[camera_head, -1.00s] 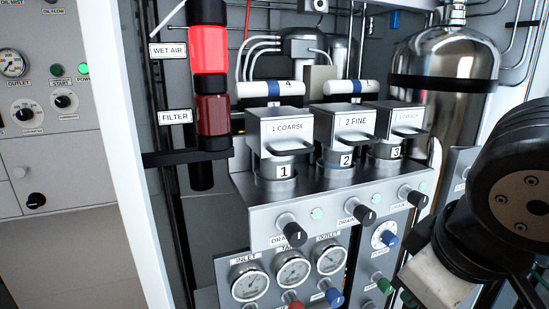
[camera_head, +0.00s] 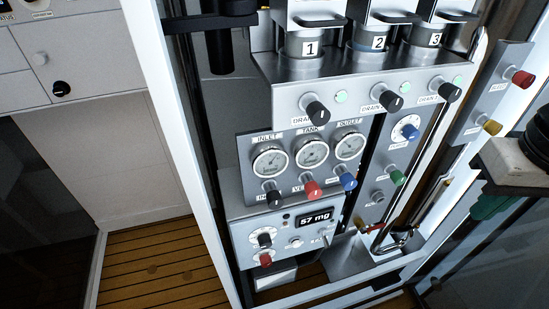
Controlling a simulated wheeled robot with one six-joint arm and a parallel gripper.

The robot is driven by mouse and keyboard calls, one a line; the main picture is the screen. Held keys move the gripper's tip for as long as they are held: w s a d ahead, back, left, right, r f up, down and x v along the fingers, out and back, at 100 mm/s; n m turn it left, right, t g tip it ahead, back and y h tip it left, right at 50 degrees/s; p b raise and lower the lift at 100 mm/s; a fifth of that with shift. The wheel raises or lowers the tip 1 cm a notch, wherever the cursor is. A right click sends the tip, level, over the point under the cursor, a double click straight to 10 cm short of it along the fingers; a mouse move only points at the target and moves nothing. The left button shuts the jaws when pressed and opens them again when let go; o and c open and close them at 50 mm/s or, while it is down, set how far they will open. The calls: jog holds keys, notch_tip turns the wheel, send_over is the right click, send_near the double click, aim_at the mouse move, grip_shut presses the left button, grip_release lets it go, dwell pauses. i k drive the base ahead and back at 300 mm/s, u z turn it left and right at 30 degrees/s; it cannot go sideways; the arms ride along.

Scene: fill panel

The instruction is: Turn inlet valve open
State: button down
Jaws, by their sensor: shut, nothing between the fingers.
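The inlet valve (camera_head: 272,193) is a small black knob under the INLET gauge (camera_head: 270,161), on the grey gauge panel left of centre. A red knob (camera_head: 312,189) under the TANK gauge and a blue knob (camera_head: 347,182) under the OUTLET gauge sit to its right. What looks like my gripper (camera_head: 490,207) shows only partly at the right edge, with dark green ends under a pale block. It is shut and empty, well to the right of the inlet valve and apart from it.
Black drain knobs (camera_head: 318,112) stick out above the gauges. A display reading 57 mg (camera_head: 314,218) is below them. A side plate with red and yellow knobs (camera_head: 522,79) stands at the right, near my arm. A white frame post (camera_head: 185,150) borders the panel on the left.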

aim_at(274, 200)
jog(key=u, duration=0.4)
jog(key=k, duration=1.1)
jog(key=z, duration=0.2)
